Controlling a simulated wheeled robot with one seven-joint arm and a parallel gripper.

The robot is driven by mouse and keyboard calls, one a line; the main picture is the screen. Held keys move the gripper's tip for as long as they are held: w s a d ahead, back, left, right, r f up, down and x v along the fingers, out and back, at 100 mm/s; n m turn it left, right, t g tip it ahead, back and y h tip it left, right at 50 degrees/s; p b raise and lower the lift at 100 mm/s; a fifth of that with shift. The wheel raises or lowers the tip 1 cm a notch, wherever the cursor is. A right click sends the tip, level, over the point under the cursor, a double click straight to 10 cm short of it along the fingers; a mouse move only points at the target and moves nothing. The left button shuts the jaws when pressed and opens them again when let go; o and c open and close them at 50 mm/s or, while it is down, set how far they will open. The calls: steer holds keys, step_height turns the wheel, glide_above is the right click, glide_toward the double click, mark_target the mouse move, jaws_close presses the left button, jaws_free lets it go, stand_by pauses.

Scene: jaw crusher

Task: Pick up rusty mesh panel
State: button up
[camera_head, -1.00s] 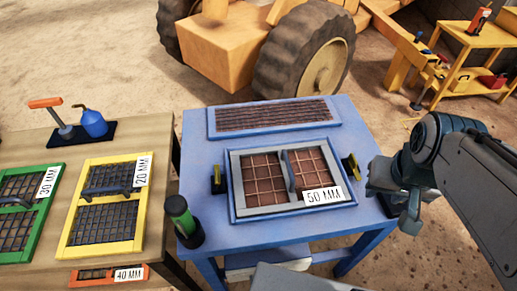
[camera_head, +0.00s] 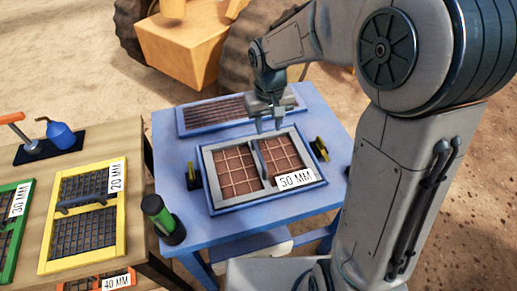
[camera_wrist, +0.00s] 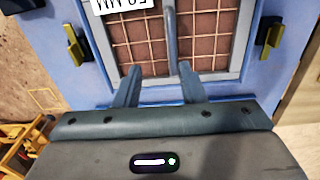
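The rusty mesh panel (camera_head: 237,172) has a grey frame, reddish-brown mesh and a 50 MM label. It lies in a blue frame on the blue table (camera_head: 209,235). A dark grey handle (camera_head: 263,163) runs along its middle bar; the handle also shows in the wrist view (camera_wrist: 171,40). My gripper (camera_head: 268,128) points down over the panel's far edge, near the handle's far end. In the wrist view its two fingers (camera_wrist: 160,84) are apart with nothing between them, one on each side of the handle's line.
Yellow-and-black clamps (camera_head: 194,176) (camera_head: 319,149) stand beside the panel. A dark slatted panel (camera_head: 215,112) lies behind it. A green cylinder (camera_head: 160,213) stands at the table's left corner. A wooden table (camera_head: 140,170) with a yellow 20 MM panel (camera_head: 103,240) is at left.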

step_height(320, 180, down, 2)
steer(key=w+a, duration=0.2)
glide_above(259, 152)
steer(key=f, duration=0.7)
steer(key=shift+s+d+f, duration=0.1)
steer(key=shift+s+d, duration=0.1)
steer(key=shift+w+a+f+p, duration=0.1)
steer(key=shift+w+f+p, duration=0.1)
steer(key=shift+f, duration=1.35)
steer(key=shift+w+a+f+p, duration=0.1)
steer(key=shift+f+p, duration=0.05)
steer(key=shift+f, duration=1.35)
jaws_close()
steer(key=shift+r, duration=0.1)
